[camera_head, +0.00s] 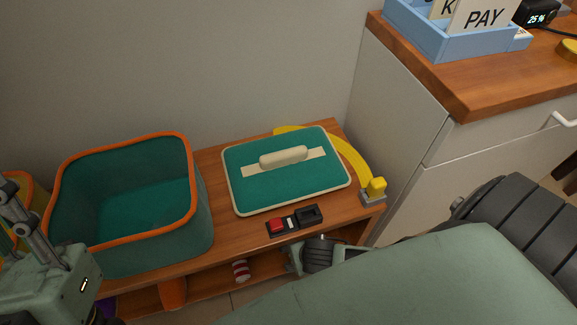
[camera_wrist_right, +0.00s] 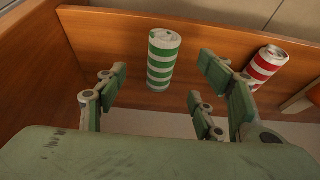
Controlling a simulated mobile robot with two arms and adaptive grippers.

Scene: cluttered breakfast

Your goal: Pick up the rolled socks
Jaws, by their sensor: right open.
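A green-and-white roll (camera_wrist_right: 163,58) is straight ahead, between the lines of my right fingers. The green roll is hidden there.
The low wooden bench (camera_head: 226,236) carries a teal bin with an orange rim (camera_head: 190,145), a teal lid (camera_head: 240,190), a red-and-black switch box (camera_head: 295,221) and a yellow curved strip (camera_head: 350,155). The bench top closely overhangs the shelf. A white cabinet (camera_head: 395,130) stands to the right.

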